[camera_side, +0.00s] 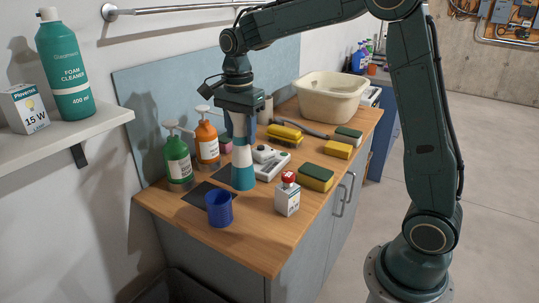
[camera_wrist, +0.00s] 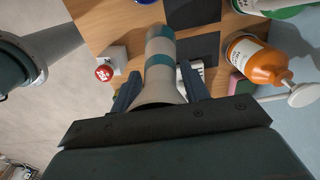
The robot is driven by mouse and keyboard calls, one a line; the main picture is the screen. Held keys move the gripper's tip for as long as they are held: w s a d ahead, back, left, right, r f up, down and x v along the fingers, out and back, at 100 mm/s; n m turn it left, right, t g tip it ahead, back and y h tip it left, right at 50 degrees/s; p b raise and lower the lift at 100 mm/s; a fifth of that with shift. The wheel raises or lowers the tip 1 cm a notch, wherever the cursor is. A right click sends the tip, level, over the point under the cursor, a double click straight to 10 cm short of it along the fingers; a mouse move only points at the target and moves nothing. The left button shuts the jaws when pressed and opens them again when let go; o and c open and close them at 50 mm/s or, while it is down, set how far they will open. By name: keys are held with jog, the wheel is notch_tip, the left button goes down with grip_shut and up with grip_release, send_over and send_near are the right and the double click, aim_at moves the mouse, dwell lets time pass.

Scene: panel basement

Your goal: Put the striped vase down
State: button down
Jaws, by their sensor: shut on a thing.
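The striped vase (camera_side: 243,152), in teal and pale bands, stands upright in my gripper (camera_side: 239,122) in the side view. My gripper is shut on its upper part, and in the wrist view the vase (camera_wrist: 160,50) lies between the two fingers (camera_wrist: 158,88). Its foot is low over the wooden counter (camera_side: 256,237), just right of the dark square mats (camera_side: 200,193). I cannot tell whether the foot touches the counter. The mats also show in the wrist view (camera_wrist: 198,47), to the right of the vase.
A blue cup (camera_side: 219,210) stands in front of the vase, and a small box with a red top (camera_side: 287,199) to its right. Green (camera_side: 178,163) and orange (camera_side: 207,146) pump bottles stand left. A grey-white device (camera_side: 270,164), sponges (camera_side: 315,178) and a cream basin (camera_side: 331,97) stand right and behind.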

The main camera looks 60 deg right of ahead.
jog(key=shift+f, duration=2.15)
jog(key=c, duration=0.7)
grip_release()
notch_tip(320, 180, up, 12)
send_over(241, 146)
jog(key=w+d, duration=0.1)
jog(key=d, duration=0.1)
jog(key=shift+a, duration=0.2)
